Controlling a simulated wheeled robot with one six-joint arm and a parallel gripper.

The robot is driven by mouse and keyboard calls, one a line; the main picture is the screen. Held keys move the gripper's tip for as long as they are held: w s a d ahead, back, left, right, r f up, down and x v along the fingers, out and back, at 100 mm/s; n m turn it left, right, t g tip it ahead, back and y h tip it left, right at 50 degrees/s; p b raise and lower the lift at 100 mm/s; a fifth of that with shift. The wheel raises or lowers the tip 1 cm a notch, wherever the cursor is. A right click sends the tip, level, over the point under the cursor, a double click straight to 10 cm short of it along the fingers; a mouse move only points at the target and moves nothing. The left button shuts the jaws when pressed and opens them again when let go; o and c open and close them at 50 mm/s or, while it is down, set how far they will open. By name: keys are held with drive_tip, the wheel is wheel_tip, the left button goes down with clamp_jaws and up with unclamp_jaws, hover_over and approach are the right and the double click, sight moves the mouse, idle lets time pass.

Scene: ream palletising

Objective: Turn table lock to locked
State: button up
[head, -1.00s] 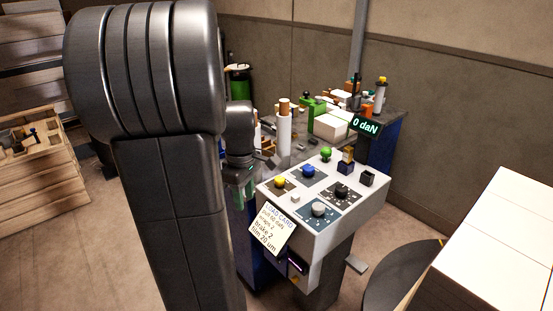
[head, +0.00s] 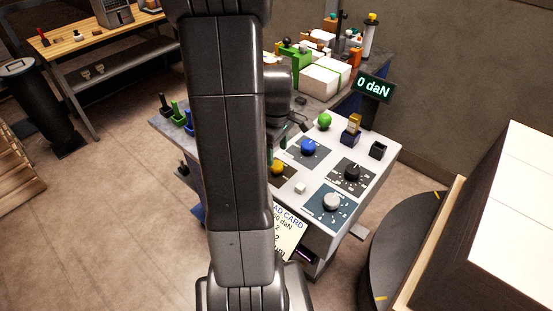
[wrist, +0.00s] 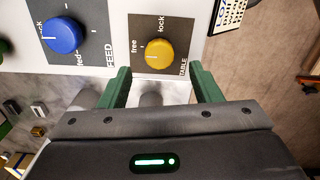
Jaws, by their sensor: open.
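The table lock is a yellow knob (wrist: 159,55) on a dark plate marked "free", "lock" and "TABLE" in the wrist view. A light pointer mark on the knob appears to face the "free" side rather than "lock". In the head view the knob (head: 277,167) is partly hidden by my arm. My gripper (wrist: 160,69) is open, its two green fingers apart on either side of the knob's near side, with nothing between them that I can see held. I cannot tell whether the fingers touch the panel.
A blue knob (wrist: 62,35) marked "FEED" sits left of the yellow one. The panel also has a black knob (head: 352,173), a grey knob (head: 332,202) and a green button (head: 324,121). A load card (head: 291,226) hangs at its front edge. A white-topped stack (head: 500,200) stands right.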

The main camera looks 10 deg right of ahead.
sight(276, 164)
drive_tip(key=shift+w+f, duration=0.1)
drive_tip(key=shift+f, duration=2.35)
drive_tip(key=shift+c, duration=0.5)
drive_tip(key=c, duration=0.9)
